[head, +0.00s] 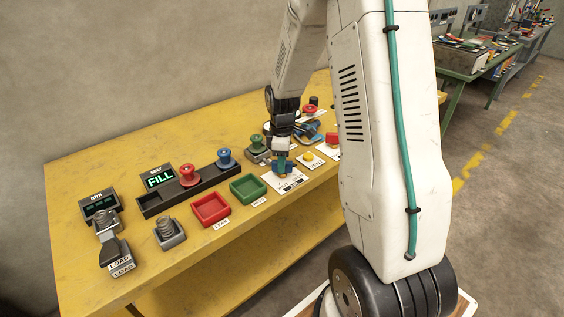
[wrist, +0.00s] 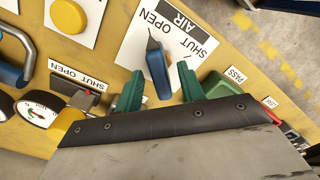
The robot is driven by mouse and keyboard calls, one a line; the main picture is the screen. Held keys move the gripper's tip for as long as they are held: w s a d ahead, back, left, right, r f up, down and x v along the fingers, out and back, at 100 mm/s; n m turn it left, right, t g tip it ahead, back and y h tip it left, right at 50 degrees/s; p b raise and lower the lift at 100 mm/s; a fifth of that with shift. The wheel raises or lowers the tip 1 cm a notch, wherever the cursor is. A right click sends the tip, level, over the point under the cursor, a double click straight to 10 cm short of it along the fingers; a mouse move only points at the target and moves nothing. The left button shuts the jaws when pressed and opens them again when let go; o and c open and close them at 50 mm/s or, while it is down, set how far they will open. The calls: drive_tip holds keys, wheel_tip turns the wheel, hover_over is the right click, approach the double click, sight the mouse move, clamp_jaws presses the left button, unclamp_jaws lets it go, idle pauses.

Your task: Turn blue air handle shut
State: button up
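The blue air handle (wrist: 157,68) stands on a white plate (wrist: 128,50) marked AIR, OPEN and SHUT. In the wrist view its narrow dark end points up the picture, towards the OPEN side of the lettering. My gripper (wrist: 160,86) has two green fingers, one on each side of the handle, with visible gaps, so it is open and not closed on it. The handle's near end lies close to the gap between the fingers. In the head view my gripper (head: 282,163) is low over the plate, and the blue handle (head: 288,167) shows partly behind it.
A green tray (head: 248,187) and a red tray (head: 210,208) lie left of the plate on the yellow bench (head: 75,185). A yellow button (head: 307,157) is to the right. A gauge (wrist: 38,110) and another blue handle (wrist: 12,76) show in the wrist view.

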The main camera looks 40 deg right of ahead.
drive_tip(key=shift+f, duration=0.35)
clamp_jaws()
